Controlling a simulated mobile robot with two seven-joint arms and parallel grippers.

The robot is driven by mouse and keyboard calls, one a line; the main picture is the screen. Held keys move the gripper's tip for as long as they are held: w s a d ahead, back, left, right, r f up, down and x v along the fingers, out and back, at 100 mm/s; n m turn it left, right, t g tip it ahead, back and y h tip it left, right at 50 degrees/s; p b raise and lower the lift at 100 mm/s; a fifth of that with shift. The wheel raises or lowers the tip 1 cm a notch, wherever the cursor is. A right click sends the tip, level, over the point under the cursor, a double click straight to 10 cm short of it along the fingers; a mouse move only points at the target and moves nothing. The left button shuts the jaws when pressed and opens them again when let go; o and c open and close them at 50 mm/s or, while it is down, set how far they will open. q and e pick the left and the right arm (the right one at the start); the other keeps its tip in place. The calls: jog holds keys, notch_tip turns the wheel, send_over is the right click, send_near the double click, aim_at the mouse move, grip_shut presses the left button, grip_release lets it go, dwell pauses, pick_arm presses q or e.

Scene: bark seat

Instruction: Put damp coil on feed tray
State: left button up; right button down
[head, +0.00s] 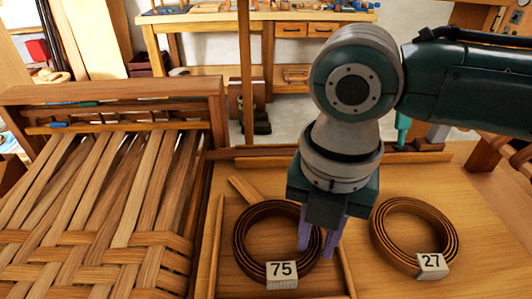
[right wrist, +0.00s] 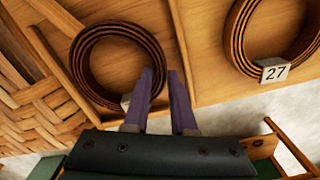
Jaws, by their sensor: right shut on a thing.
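A dark brown coil of flat strips with a tag reading 75 (head: 241,252) lies at the centre, between thin wooden rails. It also shows in the right wrist view (right wrist: 82,62). My right gripper (head: 318,243) points down at this coil's right side, its purple fingers shut on the band, one on each side. A similar coil with a tag reading 27 (head: 386,246) lies on the wooden surface to the right. The frames do not plainly show which surface is the feed tray. My left gripper is out of view.
A woven bark seat (head: 95,255) with loose strips fills the left side. A wooden rail (head: 350,280) runs between the two coils. A workbench (head: 215,24) with tools stands at the back. Bare wood (head: 480,225) shows right of the 27 coil.

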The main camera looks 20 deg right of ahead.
jog(key=c, duration=1)
grip_release()
jog(key=shift+f, duration=0.1)
jog(key=shift+r, duration=0.4)
notch_tip(320, 180, up, 11)
jog(key=p, duration=0.2)
jog(key=s+a+f+m+t+y, duration=0.2)
jog(key=s+a+f+m+y, duration=0.35)
jog(key=m, duration=0.55)
jog(key=s+d+f+m+t+h, duration=0.1)
jog(key=s+d+m+h, duration=0.4)
jog(key=m, duration=1)
jog(key=s+d, duration=0.2)
jog(key=d, duration=0.2)
jog(key=shift+s+d+f+t, duration=0.15)
jog(key=shift+s+d+t, duration=0.15)
jog(key=shift+s+d, duration=0.1)
